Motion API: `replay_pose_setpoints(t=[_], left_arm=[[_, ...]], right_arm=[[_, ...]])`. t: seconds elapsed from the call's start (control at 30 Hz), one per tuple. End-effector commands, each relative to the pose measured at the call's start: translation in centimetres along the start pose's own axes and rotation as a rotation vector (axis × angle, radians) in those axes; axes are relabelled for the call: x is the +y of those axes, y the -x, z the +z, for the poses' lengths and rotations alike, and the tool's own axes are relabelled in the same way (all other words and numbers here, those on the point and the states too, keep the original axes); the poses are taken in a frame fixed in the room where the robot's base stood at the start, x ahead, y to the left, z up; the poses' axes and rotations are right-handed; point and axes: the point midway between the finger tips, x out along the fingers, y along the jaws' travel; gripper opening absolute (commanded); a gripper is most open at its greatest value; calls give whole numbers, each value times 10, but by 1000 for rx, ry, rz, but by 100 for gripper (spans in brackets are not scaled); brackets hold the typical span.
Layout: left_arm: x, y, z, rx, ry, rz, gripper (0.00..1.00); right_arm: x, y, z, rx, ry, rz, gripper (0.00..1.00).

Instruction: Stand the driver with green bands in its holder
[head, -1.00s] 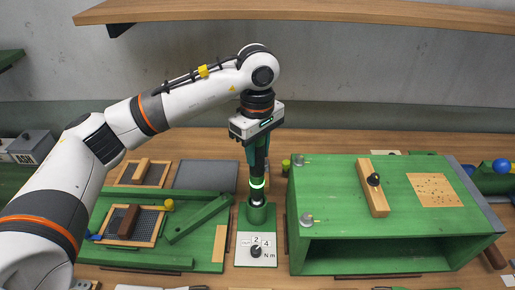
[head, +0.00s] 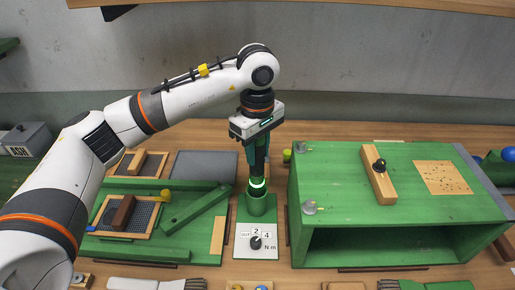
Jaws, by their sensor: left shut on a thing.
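The driver with green bands (head: 257,183) is dark and upright, with a bright glowing ring low on its body. My left gripper (head: 257,150) is shut on its upper part, pointing down from above. The holder is a green cup (head: 257,206) at the back of a small stand. The driver's lower end is inside the cup's mouth and hidden by it, with the bright ring just above the rim. The stand's pale front plate (head: 256,241) carries a black knob and number labels. My right gripper is not in view.
A green open-fronted box (head: 400,210) stands close to the right of the holder. A green board with framed mesh panels (head: 165,225) lies to the left. A grey mat (head: 205,166) lies behind it. Gloves (head: 155,284) lie at the front edge.

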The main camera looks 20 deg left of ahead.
Motion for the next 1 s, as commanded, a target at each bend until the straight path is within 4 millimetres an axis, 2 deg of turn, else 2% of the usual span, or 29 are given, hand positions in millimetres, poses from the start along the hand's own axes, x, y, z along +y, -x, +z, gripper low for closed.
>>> replay_pose_setpoints(t=[0.2, 0.23, 0.37, 0.73, 0.87, 1.0], left_arm=[[0, 1, 0, 0, 0, -2, 0], [0, 1, 0, 0, 0, -2, 34], [0, 1, 0, 0, 0, -2, 55], [0, 4, 0, 0, 0, -1, 56], [-1, 22, 0, -1, 0, -5, 56], [-1, 52, 0, -1, 1, -6, 56]], right_arm=[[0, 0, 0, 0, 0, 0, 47], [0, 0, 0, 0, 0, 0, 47], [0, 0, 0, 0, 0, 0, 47], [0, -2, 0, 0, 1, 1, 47], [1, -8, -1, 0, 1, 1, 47], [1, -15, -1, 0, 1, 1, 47]])
